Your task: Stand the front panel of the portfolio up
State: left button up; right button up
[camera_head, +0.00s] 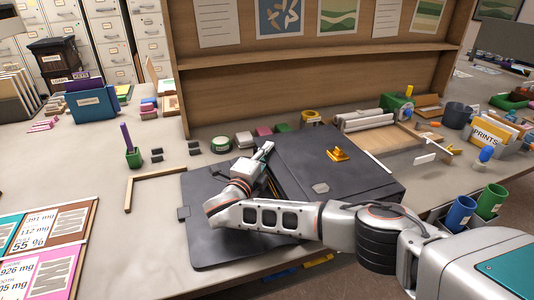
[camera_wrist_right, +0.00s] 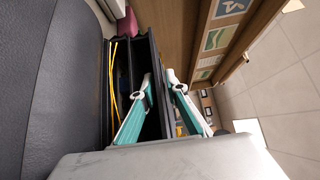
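The dark grey portfolio (camera_head: 215,244) lies on the desk. One dark panel lies flat at the left; the right part (camera_head: 325,170) is thicker and carries a small yellow object. My right gripper (camera_head: 266,150) is at the fold between them, its arm crossing over the portfolio. In the right wrist view its two teal fingers (camera_wrist_right: 160,78) stand apart, with a dark panel edge (camera_wrist_right: 152,50) behind and between them; contact is unclear. Yellow bands (camera_wrist_right: 114,90) show inside the gap beside the panel. My left gripper is not in view.
A wooden backboard (camera_head: 310,75) rises behind the desk. A tape roll (camera_head: 221,145) and several small blocks sit behind the portfolio. A wooden corner strip (camera_head: 128,192) lies at its left, and printed cards (camera_head: 50,235) at far left. Blue and green cups (camera_head: 460,212) stand at right.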

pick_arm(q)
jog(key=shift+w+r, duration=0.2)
pick_arm(e)
jog(key=shift+w, duration=0.1)
jog(key=shift+c, duration=0.4)
grip_shut()
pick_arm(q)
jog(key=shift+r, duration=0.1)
pick_arm(e)
jog(key=shift+r, duration=0.1)
